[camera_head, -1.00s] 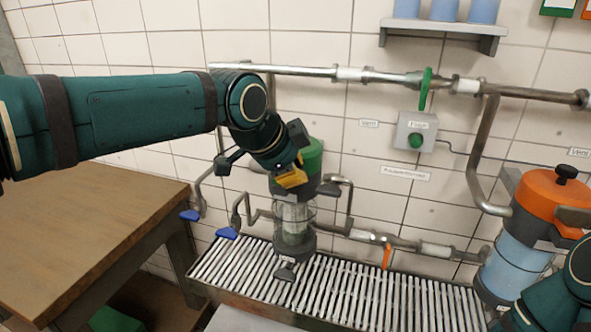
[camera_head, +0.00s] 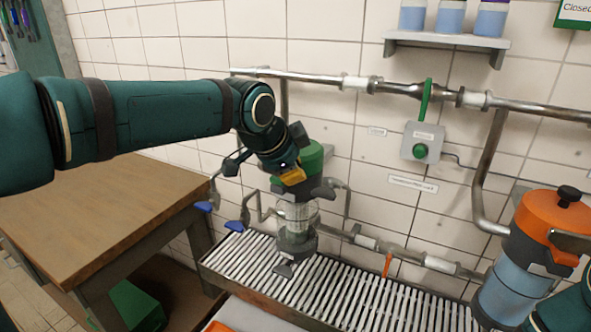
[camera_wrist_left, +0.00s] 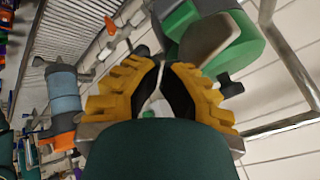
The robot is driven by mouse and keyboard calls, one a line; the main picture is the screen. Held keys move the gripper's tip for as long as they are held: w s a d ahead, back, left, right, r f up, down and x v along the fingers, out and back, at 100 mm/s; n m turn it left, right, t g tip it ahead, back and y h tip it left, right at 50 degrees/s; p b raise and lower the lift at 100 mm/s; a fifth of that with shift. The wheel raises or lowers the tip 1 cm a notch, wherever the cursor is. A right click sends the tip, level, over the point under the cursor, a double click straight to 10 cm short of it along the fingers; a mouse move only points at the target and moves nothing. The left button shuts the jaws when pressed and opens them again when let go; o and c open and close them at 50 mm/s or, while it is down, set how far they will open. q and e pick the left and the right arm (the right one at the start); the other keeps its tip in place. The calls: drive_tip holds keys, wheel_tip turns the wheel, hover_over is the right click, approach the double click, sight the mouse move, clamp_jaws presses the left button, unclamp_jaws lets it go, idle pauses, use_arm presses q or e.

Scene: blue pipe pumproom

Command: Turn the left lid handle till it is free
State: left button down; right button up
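The left vessel has a green lid (camera_head: 311,158) over a dark grey collar and a clear lower part (camera_head: 298,214). It stands upright over the slatted grating. My left gripper (camera_head: 290,174), with yellow fingers, is at the near side of this lid. In the left wrist view my left gripper (camera_wrist_left: 161,64) has its fingertips together, with a narrow gap behind them and nothing visible in it. The green lid (camera_wrist_left: 248,48) and a grey lug (camera_wrist_left: 208,42) show just beyond the fingers. Contact with the handle cannot be made out.
A blue vessel with an orange lid (camera_head: 549,214) stands at the right. A wooden table (camera_head: 95,205) is at the left. The slatted grating (camera_head: 345,293) is mostly clear.

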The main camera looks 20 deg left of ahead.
use_arm(q)
drive_tip(key=shift+w+d, duration=0.1)
drive_tip(key=shift+w, duration=0.15)
drive_tip(key=shift+w+d+p, duration=0.1)
drive_tip(key=shift+w+p, duration=0.35)
drive_tip(key=shift+p, duration=0.05)
idle(0.3)
idle(0.4)
